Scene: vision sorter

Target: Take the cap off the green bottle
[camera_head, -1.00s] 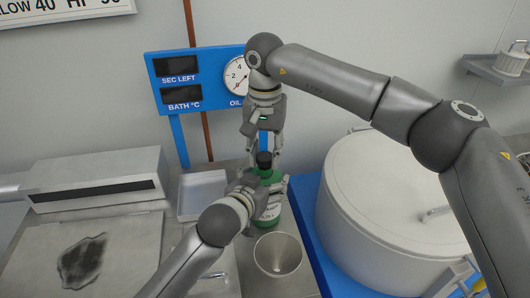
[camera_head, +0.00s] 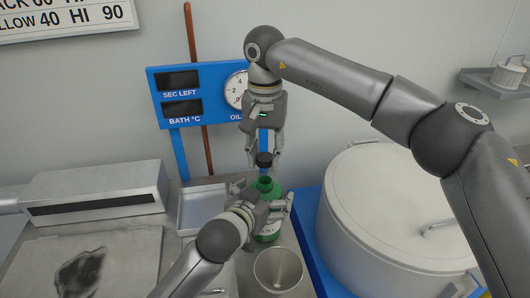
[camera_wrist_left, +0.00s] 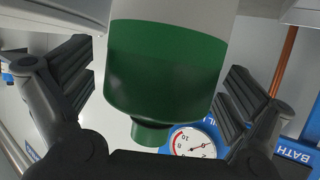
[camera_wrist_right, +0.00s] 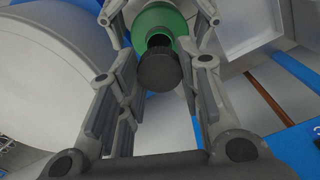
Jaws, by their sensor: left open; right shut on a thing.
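The green bottle (camera_head: 267,230) stands upright on the counter, its open neck showing at the top. It also shows in the left wrist view (camera_wrist_left: 165,75). The black cap (camera_head: 264,159) is off the bottle, a little above its neck. My right gripper (camera_head: 264,153) is shut on the cap, pointing down from above. In the right wrist view the cap (camera_wrist_right: 160,70) is between the fingers, with the bottle (camera_wrist_right: 158,20) beyond it. My left gripper (camera_head: 266,204) is open, its fingers on either side of the bottle's upper body, with gaps visible in the left wrist view.
A metal cup (camera_head: 277,270) stands in front of the bottle. A large lidded white pot (camera_head: 390,205) sits to the right on a blue base. A shallow tray (camera_head: 203,212) is at the left, and a blue display panel (camera_head: 200,95) stands behind.

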